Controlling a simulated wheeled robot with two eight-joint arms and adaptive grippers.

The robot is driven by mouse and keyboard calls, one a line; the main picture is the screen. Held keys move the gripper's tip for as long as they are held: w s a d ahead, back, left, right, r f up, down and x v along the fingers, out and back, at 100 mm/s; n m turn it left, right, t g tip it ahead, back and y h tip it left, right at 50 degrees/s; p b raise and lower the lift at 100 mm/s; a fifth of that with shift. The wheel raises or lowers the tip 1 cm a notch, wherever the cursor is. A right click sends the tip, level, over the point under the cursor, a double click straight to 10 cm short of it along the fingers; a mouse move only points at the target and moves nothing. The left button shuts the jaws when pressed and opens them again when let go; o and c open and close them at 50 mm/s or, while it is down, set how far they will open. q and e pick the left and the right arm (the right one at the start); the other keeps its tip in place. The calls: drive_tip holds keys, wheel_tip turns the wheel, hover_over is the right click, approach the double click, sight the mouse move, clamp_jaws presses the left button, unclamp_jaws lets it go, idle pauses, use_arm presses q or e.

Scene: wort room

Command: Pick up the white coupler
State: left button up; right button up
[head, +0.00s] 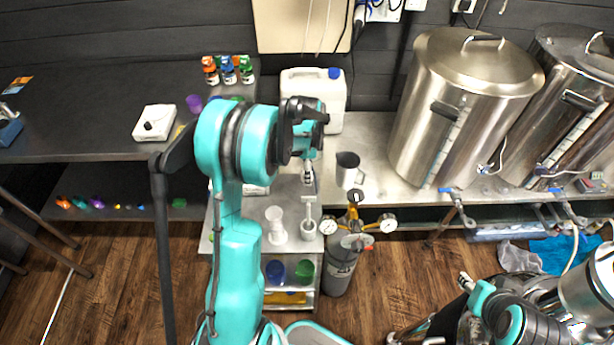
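A white, flanged, spool-like piece (276,226) stands on the small metal cart at centre; it may be the white coupler, but I cannot tell for sure. Just right of it is a pale upright piece with a cup-like base (308,227). My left gripper (309,182) points down above this pale piece, right of and above the spool-like piece in the picture. Its fingers are small and partly hidden by the wrist, so its opening is unclear. My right gripper (465,282) is low at the right, away from the cart; its opening is unclear.
A gas cylinder with gauges (342,262) stands right of the cart (225,243). A metal jug (348,170), a white canister (331,95) and large steel kettles (462,110) stand behind. A dark bench (80,110) with small bottles is at left.

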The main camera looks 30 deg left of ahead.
use_arm(q)
drive_tip(key=shift+r, duration=0.1)
drive_tip(key=c, duration=1.2)
drive_tip(key=shift+r, duration=0.1)
drive_tip(key=shift+c, duration=0.2)
